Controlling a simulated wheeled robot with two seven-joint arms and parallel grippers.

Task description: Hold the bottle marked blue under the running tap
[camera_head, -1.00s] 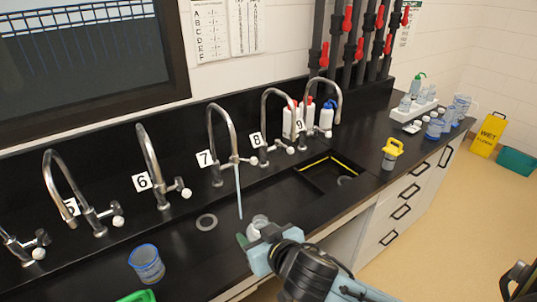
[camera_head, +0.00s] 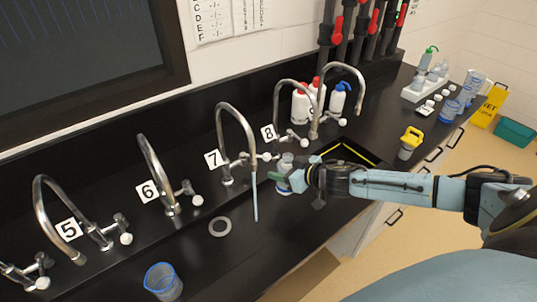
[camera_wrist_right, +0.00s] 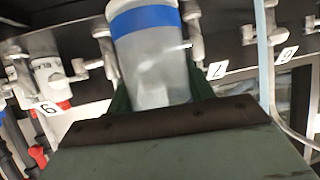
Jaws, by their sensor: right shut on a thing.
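My right gripper (camera_head: 288,180) is shut on a clear bottle with a blue band (camera_wrist_right: 146,22), which fills the upper middle of the right wrist view. In the head view the bottle (camera_head: 286,162) is partly hidden by the gripper and looks roughly upright. A thin pale stream of water (camera_head: 255,200) falls from the spout of the tap marked 7 (camera_head: 236,122). The held bottle is to the right of this stream, with a gap between them in the head view. The stream (camera_wrist_right: 264,60) also passes to the right of the bottle in the right wrist view. My left gripper is out of view.
Other curved taps, including 6 (camera_head: 152,165) and 5 (camera_head: 58,215), line the black counter. A blue-rimmed beaker (camera_head: 163,282) stands at the front left, near a grey ring (camera_head: 220,227). A yellow-topped container (camera_head: 410,142) and squeeze bottles (camera_head: 338,99) stand to the right.

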